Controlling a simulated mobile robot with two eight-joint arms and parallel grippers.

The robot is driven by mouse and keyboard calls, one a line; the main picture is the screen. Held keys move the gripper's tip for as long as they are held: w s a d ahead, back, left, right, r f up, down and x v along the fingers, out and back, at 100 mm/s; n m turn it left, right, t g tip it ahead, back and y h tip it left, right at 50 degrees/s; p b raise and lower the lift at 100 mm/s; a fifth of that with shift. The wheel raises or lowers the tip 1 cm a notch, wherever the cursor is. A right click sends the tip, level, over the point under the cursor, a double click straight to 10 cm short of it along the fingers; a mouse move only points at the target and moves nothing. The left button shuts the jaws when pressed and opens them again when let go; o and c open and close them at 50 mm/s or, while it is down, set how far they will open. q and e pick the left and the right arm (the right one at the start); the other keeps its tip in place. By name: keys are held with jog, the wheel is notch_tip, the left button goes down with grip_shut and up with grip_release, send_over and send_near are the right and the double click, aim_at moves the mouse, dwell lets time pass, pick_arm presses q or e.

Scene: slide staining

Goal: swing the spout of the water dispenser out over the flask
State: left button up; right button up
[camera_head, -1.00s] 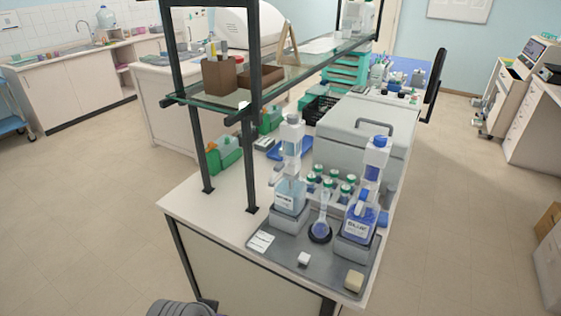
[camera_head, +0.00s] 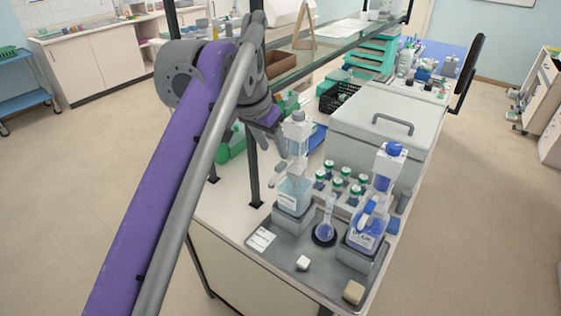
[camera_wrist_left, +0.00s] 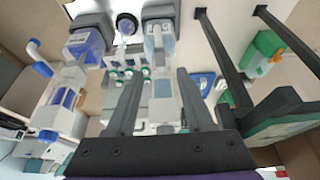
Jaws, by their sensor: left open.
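The water dispenser (camera_head: 294,192), a bottle of pale blue liquid with a white pump head, stands on a grey block. Its white spout (camera_head: 280,172) points to the left, away from the flask. The flask (camera_head: 325,230), round with a narrow neck, sits in a black ring to the right of the dispenser; it also shows in the left wrist view (camera_wrist_left: 127,28). My left gripper (camera_head: 275,138) is just left of the dispenser's top, apart from it. In the left wrist view the open fingers (camera_wrist_left: 158,78) have the dispenser (camera_wrist_left: 160,45) in line between them. My right gripper is out of view.
A blue dispenser (camera_head: 366,225) stands right of the flask. Several green-capped bottles (camera_head: 340,183) stand behind. A grey tray (camera_head: 285,255) carries small white blocks. A shelf post (camera_head: 253,175) rises left of the dispenser, with a glass shelf (camera_head: 320,52) above.

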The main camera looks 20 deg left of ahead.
aim_at(281, 164)
pick_arm(q)
jog(key=x, duration=0.7)
grip_shut()
dwell(1.3)
